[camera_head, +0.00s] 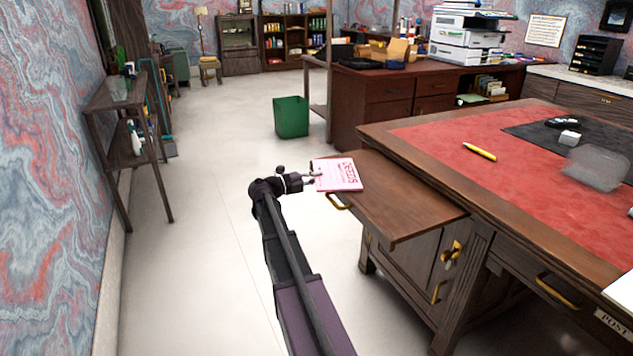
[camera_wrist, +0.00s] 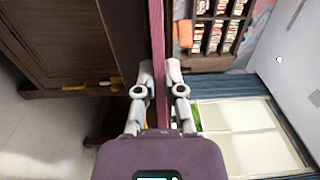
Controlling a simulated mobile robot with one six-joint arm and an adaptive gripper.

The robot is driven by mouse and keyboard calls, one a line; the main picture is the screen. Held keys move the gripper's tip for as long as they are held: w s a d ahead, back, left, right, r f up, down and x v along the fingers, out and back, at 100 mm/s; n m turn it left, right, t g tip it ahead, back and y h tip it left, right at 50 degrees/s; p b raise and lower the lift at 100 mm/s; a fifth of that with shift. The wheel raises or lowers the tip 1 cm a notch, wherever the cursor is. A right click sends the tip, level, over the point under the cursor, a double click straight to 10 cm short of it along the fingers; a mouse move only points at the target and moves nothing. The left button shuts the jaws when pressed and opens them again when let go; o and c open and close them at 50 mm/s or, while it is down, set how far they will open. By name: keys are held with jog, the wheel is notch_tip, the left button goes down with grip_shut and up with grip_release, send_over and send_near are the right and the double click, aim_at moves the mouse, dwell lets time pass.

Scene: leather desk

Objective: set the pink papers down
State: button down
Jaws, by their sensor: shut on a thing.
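The pink papers (camera_head: 340,174), with red lettering on top, are at the left end of a brown wooden pull-out leaf (camera_head: 415,207) on the desk's left side. My gripper (camera_head: 312,178) is shut on their left edge, reaching in from the left. In the wrist view the papers (camera_wrist: 157,45) appear edge-on as a thin pink strip between the two fingers of my gripper (camera_wrist: 160,78). I cannot tell whether they touch the leaf or hang just above it.
The desk with its red leather top (camera_head: 440,140) holds a yellow marker (camera_head: 480,151) and a dark mat (camera_head: 530,128). The leaf is bare to the right of the papers. A green bin (camera_head: 291,117) stands on the floor behind. A narrow shelf (camera_head: 115,95) lines the left wall.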

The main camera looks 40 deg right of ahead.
jog(key=shift+f, duration=0.15)
jog(key=c, duration=0.7)
grip_release()
jog(key=shift+c, duration=0.2)
jog(key=shift+r, duration=0.2)
jog(key=v, duration=1.2)
jog(key=shift+w, duration=0.15)
